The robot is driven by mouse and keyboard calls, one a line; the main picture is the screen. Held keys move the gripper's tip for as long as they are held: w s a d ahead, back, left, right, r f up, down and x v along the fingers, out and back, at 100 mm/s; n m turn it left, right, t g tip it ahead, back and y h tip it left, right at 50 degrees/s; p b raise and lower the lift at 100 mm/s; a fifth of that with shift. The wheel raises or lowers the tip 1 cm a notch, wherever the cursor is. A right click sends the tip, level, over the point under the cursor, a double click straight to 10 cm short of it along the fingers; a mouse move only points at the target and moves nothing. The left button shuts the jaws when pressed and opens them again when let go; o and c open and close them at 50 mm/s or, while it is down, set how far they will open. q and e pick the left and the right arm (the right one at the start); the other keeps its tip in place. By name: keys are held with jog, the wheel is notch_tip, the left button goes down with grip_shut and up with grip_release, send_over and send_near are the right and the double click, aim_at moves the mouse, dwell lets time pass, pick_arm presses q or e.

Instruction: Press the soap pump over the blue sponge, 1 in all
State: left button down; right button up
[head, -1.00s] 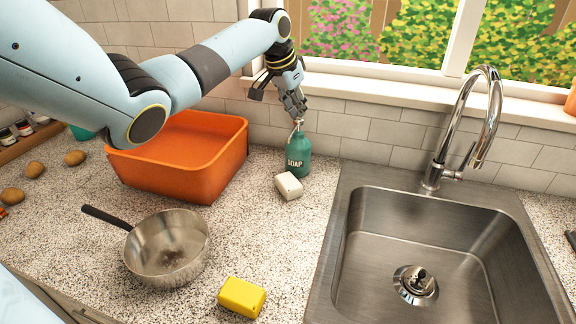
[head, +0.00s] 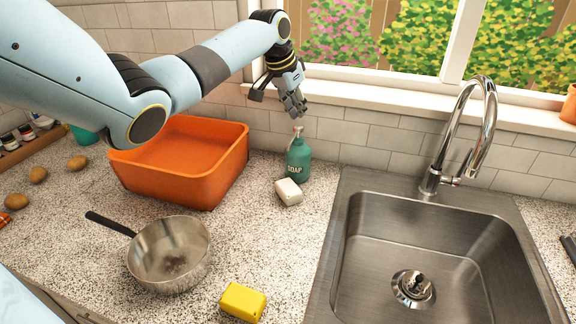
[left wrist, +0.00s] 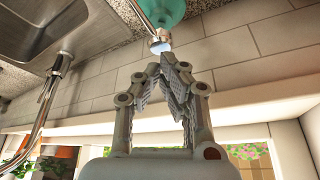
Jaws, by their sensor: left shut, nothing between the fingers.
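The teal soap bottle (head: 298,160), labelled SOAP, stands upright by the back wall, left of the sink. Its pale pump head (head: 298,131) is on top and also shows in the left wrist view (left wrist: 160,46). My left gripper (head: 297,110) is shut and empty, pointing down just above the pump head, with a small gap in the head view. It also shows in the left wrist view (left wrist: 168,60). A white block (head: 288,191) lies in front of the bottle. A yellow block (head: 242,301) lies at the front. I see no blue sponge. My right gripper is out of view.
An orange tub (head: 180,185) stands left of the bottle. A metal pan (head: 168,255) sits in front of it. The steel sink (head: 430,230) and its tap (head: 487,120) are on the right. The window sill (head: 400,103) is behind. Counter between pan and sink is mostly clear.

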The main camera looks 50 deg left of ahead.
pick_arm(q)
notch_tip(320, 180, up, 4)
jog(key=shift+p, duration=1.1)
jog(key=shift+r, duration=0.75)
